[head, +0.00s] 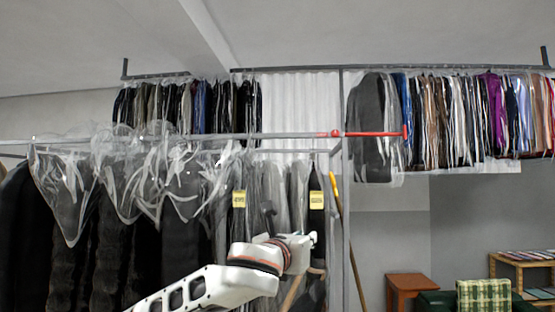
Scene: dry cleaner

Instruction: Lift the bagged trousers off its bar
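Several grey and dark garments in clear bags (272,190) hang from the near bar (270,136), behind my arm. Two of the garments there carry yellow tags (239,199); a second tag (316,200) is on a dark one at the right. I cannot tell for sure which is the bagged trousers. My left arm reaches in from the bottom, and a dark part at its end, probably the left gripper (268,214), is in front of the grey garments. Its fingers are not clear, and no hold on a garment can be made out. My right gripper is out of view.
Bulky black garments in clear bags (110,200) crowd the near bar at left. A red bar end (375,134) sticks out to the right. A yellow pole (347,240) leans by a grey post (346,215). Higher racks hold many clothes (455,118). An orange-brown table (411,281) stands lower right.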

